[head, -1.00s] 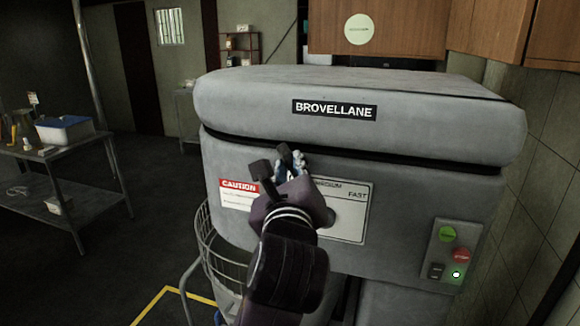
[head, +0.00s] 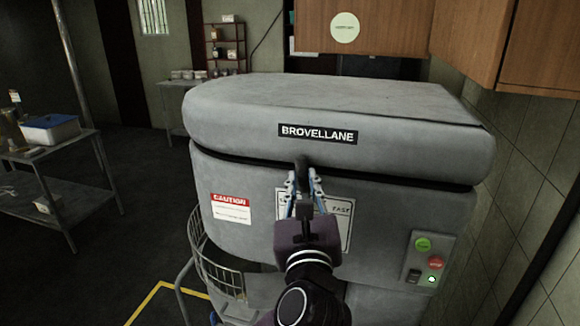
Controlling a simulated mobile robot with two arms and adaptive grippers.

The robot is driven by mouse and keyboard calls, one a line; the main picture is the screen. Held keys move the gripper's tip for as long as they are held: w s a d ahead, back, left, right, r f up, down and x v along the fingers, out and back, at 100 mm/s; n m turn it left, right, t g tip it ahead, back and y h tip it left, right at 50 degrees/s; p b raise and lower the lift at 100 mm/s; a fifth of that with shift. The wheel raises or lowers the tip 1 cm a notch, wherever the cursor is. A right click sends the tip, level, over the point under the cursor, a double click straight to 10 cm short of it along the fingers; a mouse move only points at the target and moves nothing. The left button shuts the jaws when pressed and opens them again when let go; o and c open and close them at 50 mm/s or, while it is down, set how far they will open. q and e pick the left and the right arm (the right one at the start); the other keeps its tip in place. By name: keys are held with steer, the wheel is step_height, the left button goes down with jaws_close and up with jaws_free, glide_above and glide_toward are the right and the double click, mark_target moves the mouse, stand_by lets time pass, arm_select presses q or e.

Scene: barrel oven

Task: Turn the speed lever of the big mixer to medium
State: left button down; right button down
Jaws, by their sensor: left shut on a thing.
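The big mixer (head: 380,165) is a large grey machine with a BROVELLANE nameplate, filling the middle of the head view. On its front is a white speed panel (head: 343,210); the word FAST shows at its right side. The dark speed lever (head: 302,166) stands roughly upright at the top of this panel. My left gripper (head: 304,186) is in front of the panel, its blue-grey fingers shut on the lever. The gripper hides the panel's middle, so the mark behind the lever cannot be read. My right gripper is not in view.
A button box (head: 428,260) with green and red buttons sits at the mixer's lower right. A wire bowl guard (head: 215,265) juts out at the lower left. A tiled wall stands close on the right. A metal table (head: 80,195) stands at the left, with open floor between.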

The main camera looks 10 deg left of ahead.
arm_select(q)
steer(key=shift+d+m+p, duration=0.95)
steer(key=shift+d+m, duration=0.05)
steer(key=shift+d, duration=0.05)
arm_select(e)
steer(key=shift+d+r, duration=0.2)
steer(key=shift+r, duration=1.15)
arm_select(q)
steer(key=c, duration=1.8)
jaws_free()
steer(key=shift+o, duration=0.2)
steer(key=v, duration=1.2)
steer(key=shift+f, duration=0.25)
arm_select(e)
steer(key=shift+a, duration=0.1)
